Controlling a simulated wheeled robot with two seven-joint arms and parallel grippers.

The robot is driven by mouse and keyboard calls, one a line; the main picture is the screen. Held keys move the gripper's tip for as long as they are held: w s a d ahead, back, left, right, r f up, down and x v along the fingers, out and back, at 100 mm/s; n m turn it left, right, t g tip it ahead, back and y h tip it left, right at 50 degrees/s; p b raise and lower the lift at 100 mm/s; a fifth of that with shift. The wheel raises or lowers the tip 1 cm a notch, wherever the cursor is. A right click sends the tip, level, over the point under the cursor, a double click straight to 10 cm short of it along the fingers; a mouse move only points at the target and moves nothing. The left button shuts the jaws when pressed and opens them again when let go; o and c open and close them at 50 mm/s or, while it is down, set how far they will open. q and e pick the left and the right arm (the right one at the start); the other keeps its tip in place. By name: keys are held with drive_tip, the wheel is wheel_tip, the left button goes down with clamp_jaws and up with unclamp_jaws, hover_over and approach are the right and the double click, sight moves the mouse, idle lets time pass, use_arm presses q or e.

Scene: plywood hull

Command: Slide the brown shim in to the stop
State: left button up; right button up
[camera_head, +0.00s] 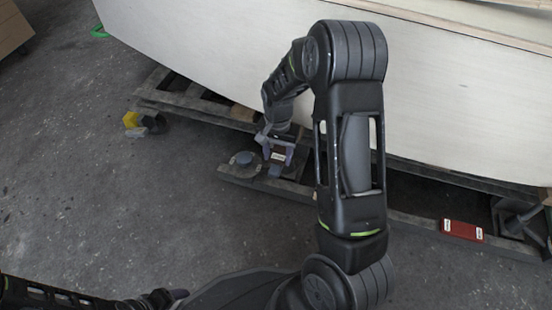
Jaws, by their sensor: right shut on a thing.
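My right gripper (278,150) reaches down beside the low timber at the foot of the pale hull. Its purple-grey fingers are shut on a small piece with a white label, which I take for the brown shim (278,156); little of its colour shows. Round grey pads (244,158) are close by on the timber. I cannot make out the stop or whether the shim touches it.
The plywood hull (220,50) fills the top. A brown block (242,113) sits under its edge. A red labelled piece (461,230) lies on the timber at right. A yellow and black item (134,122) lies at left. Open concrete floor (90,200) is at left.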

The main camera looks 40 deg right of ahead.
sight(281, 151)
drive_tip(key=shift+w+d, duration=0.45)
drive_tip(key=shift+d, duration=0.2)
drive_tip(key=shift+w+d, duration=0.4)
drive_tip(key=shift+d, duration=0.2)
drive_tip(key=o, duration=1.5)
drive_tip(key=shift+c, duration=0.2)
drive_tip(key=shift+r, duration=0.1)
drive_tip(key=shift+s+a+r+p, duration=0.2)
drive_tip(key=shift+a+r+p, duration=0.05)
drive_tip(key=shift+r+p, duration=0.55)
drive_tip(key=shift+s+a+r+p, duration=0.15)
drive_tip(key=shift+a+r+p, duration=0.15)
drive_tip(key=shift+r+p, duration=0.5)
drive_tip(key=shift+s+a+r+p, duration=0.2)
drive_tip(key=shift+a+r+p, duration=0.05)
drive_tip(key=shift+r+p, duration=0.55)
